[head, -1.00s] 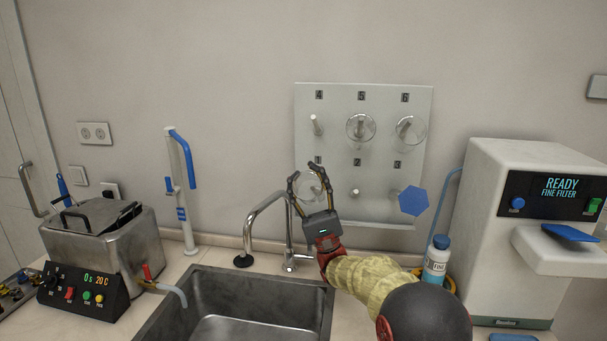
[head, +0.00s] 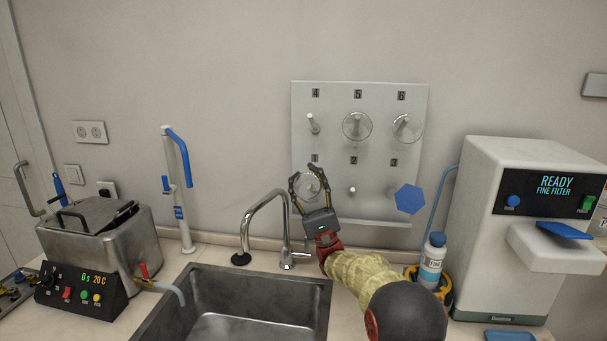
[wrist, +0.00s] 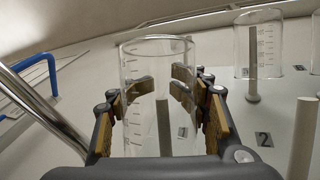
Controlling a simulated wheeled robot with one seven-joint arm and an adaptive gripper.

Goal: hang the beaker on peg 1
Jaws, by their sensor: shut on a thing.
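The clear glass beaker (head: 309,188) is in front of the pegboard (head: 378,210) at the peg 1 position. My gripper (head: 309,178) is shut around its side. In the wrist view the beaker (wrist: 150,58) stands between the finger pads of my gripper (wrist: 158,90), its printed scale visible. A grey peg (wrist: 163,125) shows through the glass. I cannot tell for sure whether it is inside the beaker or behind it. In the head view peg 1 is hidden by the beaker and my fingers.
Clear glassware hangs on peg 5 (head: 357,126) and peg 6 (head: 407,128). Peg 4 (head: 313,124) and peg 2 (head: 352,190) are bare. A blue hexagon (head: 409,199) is at peg 3. A faucet (head: 262,211) and sink (head: 235,290) are close by, left of my arm.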

